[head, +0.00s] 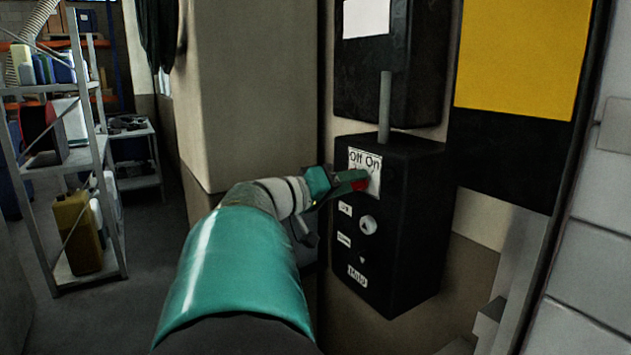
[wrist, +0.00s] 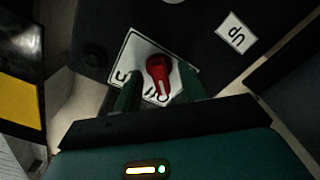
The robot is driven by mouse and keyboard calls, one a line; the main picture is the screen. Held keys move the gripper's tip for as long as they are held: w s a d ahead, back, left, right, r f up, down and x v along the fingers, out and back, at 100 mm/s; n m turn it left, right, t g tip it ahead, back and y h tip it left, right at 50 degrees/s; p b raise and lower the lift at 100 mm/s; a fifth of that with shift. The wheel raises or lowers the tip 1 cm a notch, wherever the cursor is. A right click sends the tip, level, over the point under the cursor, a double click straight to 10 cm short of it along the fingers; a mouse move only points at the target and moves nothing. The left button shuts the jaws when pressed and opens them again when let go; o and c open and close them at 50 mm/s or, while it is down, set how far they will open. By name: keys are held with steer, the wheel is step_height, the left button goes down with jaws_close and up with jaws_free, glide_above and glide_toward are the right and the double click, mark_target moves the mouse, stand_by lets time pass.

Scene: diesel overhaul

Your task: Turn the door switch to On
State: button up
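The door switch is a red knob (wrist: 158,68) on a white plate (wrist: 134,48) marked Off and On, on a black control box (head: 415,215). The wrist view shows the plate turned nearly upside down. The knob's narrow end there points toward the Off lettering, and the On lettering is partly hidden by a finger. In the head view a little red of the knob (head: 359,182) shows at my fingertips. My gripper (wrist: 160,88) is open, with one finger to each side of the knob's narrow end. I cannot tell whether either finger touches it.
Below the switch, the box carries a round control (head: 368,224) and small labels. A grey conduit (head: 385,105) rises from its top toward another black box (head: 395,75). A beige pillar (head: 245,95) stands left. A shelf rack (head: 60,150) is farther left, with open floor nearby.

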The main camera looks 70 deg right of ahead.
steer(key=c, duration=0.6)
steer(key=m, duration=1.8)
steer(key=shift+s+a, duration=0.2)
steer(key=shift+s, duration=0.05)
steer(key=shift+c, duration=0.2)
steer(key=o, duration=1.5)
steer(key=v, duration=0.7)
